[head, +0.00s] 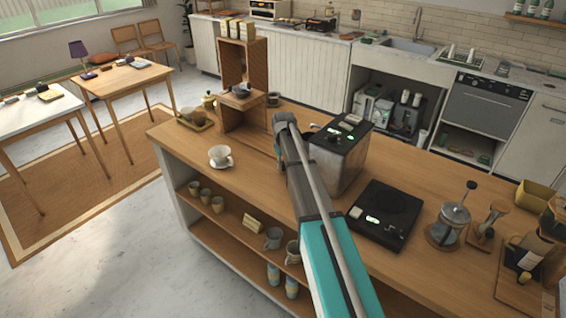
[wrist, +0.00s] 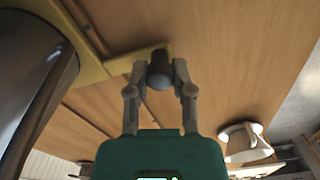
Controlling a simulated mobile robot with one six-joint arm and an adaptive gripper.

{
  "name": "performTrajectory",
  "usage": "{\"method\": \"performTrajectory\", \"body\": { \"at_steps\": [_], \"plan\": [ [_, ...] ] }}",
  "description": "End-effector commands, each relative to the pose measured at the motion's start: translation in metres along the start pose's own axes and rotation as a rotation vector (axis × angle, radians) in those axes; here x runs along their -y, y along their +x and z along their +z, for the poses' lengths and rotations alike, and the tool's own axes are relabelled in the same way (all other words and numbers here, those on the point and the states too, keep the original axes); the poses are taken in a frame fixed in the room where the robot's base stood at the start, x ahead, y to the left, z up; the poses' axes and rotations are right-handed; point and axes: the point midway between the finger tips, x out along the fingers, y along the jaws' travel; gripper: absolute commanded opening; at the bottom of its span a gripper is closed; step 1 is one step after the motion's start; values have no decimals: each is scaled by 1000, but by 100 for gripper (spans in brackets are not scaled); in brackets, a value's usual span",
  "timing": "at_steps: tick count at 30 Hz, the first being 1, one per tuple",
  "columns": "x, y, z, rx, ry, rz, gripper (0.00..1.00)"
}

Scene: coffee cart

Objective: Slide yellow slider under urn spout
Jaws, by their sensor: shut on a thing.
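In the wrist view, my gripper (wrist: 160,78) is shut on a dark rounded knob (wrist: 160,70), one finger on each side. The knob stands at the end of the flat yellow slider (wrist: 118,65), which lies on the wooden counter. A dark, shiny curved body (wrist: 28,62) fills the left of the wrist view; it may be the urn, and no spout shows clearly. In the head view, my arm crosses the counter, and my gripper and the slider are hidden.
A white cup on a saucer (head: 220,157) stands left of my arm; a white cup also shows in the wrist view (wrist: 240,136). A dark-topped metal machine (head: 338,160) is right of my arm. A wooden stand (head: 255,70) is behind. A black scale (head: 385,215) lies at right.

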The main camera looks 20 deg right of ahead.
Motion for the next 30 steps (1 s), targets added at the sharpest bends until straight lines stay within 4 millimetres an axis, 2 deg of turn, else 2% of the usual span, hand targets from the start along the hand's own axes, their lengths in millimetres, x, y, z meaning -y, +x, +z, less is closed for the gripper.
{"method": "performTrajectory", "body": {
  "at_steps": [6,7,12,30],
  "plan": [
    [-3,1,6,12,4,5,0],
    [-3,1,6,13,4,5,36],
    [-2,1,5,10,3,3,65],
    [0,-4,3,6,2,1,65]
  ]
}}
